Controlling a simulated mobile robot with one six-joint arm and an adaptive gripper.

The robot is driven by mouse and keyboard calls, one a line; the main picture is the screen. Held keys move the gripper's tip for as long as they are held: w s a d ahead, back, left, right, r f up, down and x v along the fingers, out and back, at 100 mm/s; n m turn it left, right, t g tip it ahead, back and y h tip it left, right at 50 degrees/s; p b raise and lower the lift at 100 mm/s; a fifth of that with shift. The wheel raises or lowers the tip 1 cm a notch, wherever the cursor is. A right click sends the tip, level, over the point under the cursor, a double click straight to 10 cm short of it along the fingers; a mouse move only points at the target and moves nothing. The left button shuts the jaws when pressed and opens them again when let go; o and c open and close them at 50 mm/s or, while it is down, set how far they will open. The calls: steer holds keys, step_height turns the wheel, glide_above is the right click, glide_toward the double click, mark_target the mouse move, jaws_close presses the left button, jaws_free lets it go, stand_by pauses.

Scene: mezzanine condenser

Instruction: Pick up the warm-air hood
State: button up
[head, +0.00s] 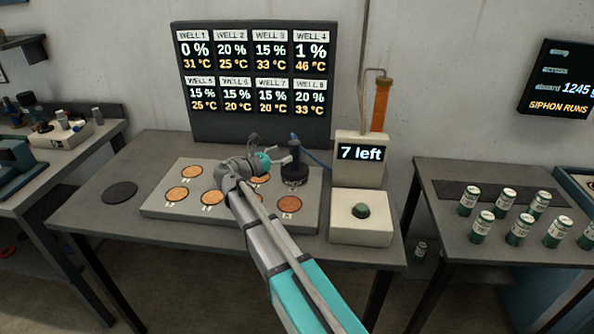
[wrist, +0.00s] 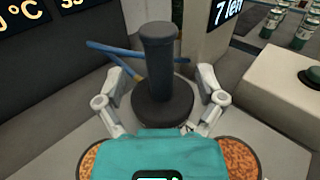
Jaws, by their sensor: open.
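The warm-air hood (head: 294,172) is a black, round-based piece with an upright cylindrical handle. It stands at the right rear of the grey well plate (head: 228,214), and a blue hose runs off behind it. In the wrist view the hood (wrist: 159,58) stands upright, straight ahead. My gripper (head: 284,158) is open beside the hood, on its left in the head view. In the wrist view my gripper's fingers (wrist: 162,97) are spread on either side of the hood, with none seen closed on it.
Several wells with orange-brown grains, such as one (head: 288,204), lie around the hood. A display box (head: 359,163) reading "7 left" and a green button box (head: 361,219) stand to the right. The readout board (head: 252,85) rises behind. A black disc (head: 119,192) lies left.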

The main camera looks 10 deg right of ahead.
mark_target(291, 149)
steer(key=shift+r+x, duration=0.15)
steer(key=shift+x, duration=1.2)
steer(key=shift+r+x, duration=0.1)
steer(key=shift+x, duration=1.2)
steer(key=shift+c, duration=0.2)
jaws_close()
